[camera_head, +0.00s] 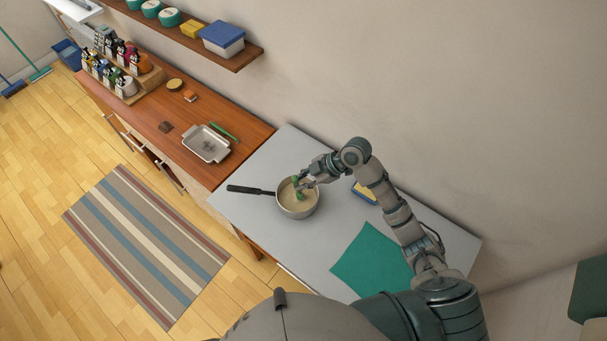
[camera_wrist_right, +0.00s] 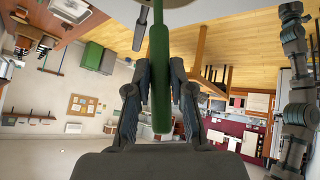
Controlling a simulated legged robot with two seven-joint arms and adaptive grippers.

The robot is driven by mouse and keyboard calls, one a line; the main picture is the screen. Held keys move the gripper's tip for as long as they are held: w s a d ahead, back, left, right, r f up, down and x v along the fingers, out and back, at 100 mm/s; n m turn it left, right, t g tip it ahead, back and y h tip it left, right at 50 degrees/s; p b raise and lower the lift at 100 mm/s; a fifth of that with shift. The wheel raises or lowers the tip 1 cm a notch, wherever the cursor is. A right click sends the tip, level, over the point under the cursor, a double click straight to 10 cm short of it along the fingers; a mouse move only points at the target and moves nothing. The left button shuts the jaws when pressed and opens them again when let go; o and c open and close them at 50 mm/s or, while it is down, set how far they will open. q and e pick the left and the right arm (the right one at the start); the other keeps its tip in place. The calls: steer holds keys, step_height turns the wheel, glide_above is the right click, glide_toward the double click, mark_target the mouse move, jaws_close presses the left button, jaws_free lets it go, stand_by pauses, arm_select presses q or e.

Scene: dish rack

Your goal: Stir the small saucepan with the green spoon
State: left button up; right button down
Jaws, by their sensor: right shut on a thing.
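The small saucepan (camera_head: 311,212) stands on the grey table, its black handle (camera_head: 250,190) pointing left. It holds a pale cream-coloured content. My right gripper (camera_head: 301,185) is over the saucepan, shut on the green spoon (camera_head: 299,195), whose lower end is inside the pan. In the right wrist view the green spoon (camera_wrist_right: 160,60) runs upright between the two fingers of my right gripper (camera_wrist_right: 158,85). Whether the spoon touches the pan's bottom cannot be told. My left gripper is not in view.
A green cloth (camera_head: 368,262) and a yellow-and-blue item (camera_head: 362,192) lie on the grey table (camera_head: 285,245). A metal tray (camera_head: 205,144) and a green utensil (camera_head: 224,132) are on the wooden counter, left of the table. Spice bottles stand farther back.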

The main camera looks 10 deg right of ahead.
steer(key=shift+w+a, duration=0.35)
steer(key=shift+a, duration=0.25)
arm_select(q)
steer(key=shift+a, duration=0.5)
arm_select(e)
steer(key=shift+s+d, duration=0.35)
steer(key=shift+d, duration=0.05)
stand_by(0.6)
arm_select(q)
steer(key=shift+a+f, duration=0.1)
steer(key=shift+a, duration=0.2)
arm_select(e)
steer(key=shift+a, duration=0.35)
